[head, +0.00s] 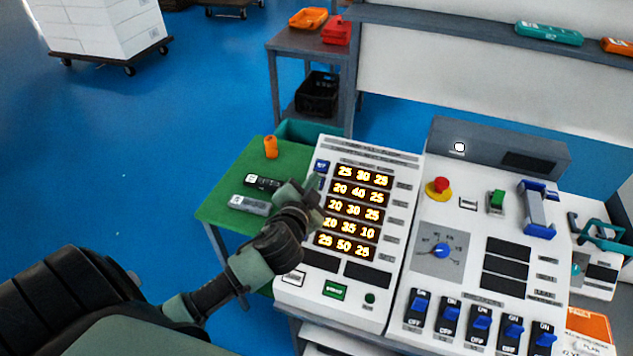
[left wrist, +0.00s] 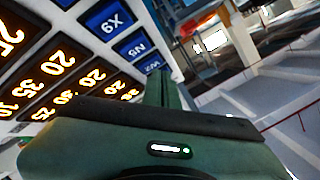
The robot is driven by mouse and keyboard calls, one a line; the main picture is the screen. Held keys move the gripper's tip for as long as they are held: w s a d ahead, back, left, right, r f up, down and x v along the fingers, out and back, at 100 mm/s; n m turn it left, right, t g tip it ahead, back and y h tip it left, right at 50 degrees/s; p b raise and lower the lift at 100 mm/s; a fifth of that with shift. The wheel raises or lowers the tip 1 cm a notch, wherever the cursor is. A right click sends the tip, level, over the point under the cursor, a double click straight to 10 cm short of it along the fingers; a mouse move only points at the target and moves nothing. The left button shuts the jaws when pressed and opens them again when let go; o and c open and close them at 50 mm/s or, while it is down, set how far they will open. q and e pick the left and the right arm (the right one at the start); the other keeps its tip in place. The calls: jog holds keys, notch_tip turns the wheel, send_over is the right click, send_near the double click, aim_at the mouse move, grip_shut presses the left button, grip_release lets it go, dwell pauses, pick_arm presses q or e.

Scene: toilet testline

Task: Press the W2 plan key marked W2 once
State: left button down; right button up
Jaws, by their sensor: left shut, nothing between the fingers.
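The white plan panel (head: 318,150) carries a lit display with several rows of yellow numbers and a column of blue keys along its left edge. In the head view the top blue key (head: 321,166) shows; my left gripper (head: 314,187) covers the keys just below it. In the left wrist view several blue keys show; the middle one (left wrist: 136,45) appears to be W2, but its label is slanted and hard to read. My left gripper (left wrist: 163,78) is shut and empty, its tips close to the keys. Contact cannot be told. My right gripper is not in view.
A green side table (head: 225,190) with an orange object (head: 271,147) and small dark and grey boxes stands left of the panel. Right of it is a second panel with a red stop button (head: 441,185), a rotary knob (head: 441,250) and blue switches (head: 450,313).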

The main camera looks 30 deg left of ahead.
pick_arm(q)
jog(key=shift+w+f, duration=0.15)
jog(key=shift+f, duration=0.2)
dwell(0.6)
dwell(0.3)
jog(key=shift+s+r+p, duration=0.4)
jog(key=shift+r+p, duration=0.1)
jog(key=shift+r, duration=0.2)
jog(key=shift+s+d+r+p, duration=0.1)
jog(key=shift+r+p, duration=0.4)
jog(key=r+p, duration=0.1)
jog(key=s+r+p, duration=0.2)
jog(key=shift+s+d+r, duration=0.1)
jog(key=shift+d+r, duration=0.1)
jog(key=shift+d, duration=0.05)
dwell(0.3)
